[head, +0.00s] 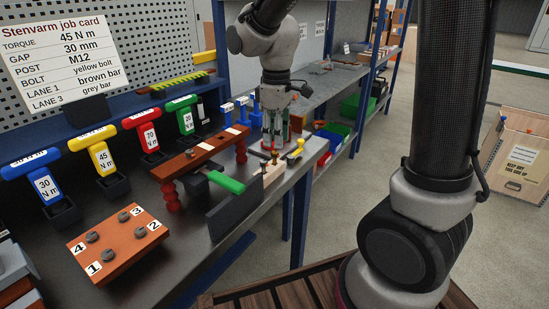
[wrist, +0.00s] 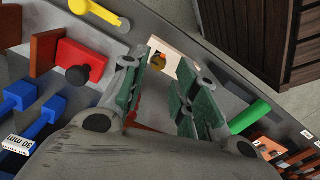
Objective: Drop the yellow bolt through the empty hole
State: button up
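My gripper (head: 275,140) points down over the far right part of the bench. In the wrist view its green-padded fingers (wrist: 158,95) are apart, with nothing clearly held between them. Beyond the fingertips, a pale block (wrist: 175,52) carries a small brownish-yellow round piece (wrist: 158,62); I cannot tell whether this is the yellow bolt. In the head view the pale block (head: 270,178) is close below the gripper. A bright yellow piece (head: 297,149) lies right of the gripper and also shows in the wrist view (wrist: 95,12). I cannot make out an empty hole.
A brown bar (head: 203,148) spans red posts, with a green-handled tool (head: 226,182) and dark plate (head: 234,208) beside it. Coloured torque handles (head: 103,158) line the back. A numbered plate (head: 118,240) is front left. The job card (head: 62,50) says POST M12, BOLT yellow bolt.

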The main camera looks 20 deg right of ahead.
aim_at(275, 152)
jog(key=f, duration=0.6)
jog(key=shift+w+a+f, duration=0.1)
jog(key=shift+w+f, duration=0.05)
jog(key=shift+w, duration=0.05)
grip_shut()
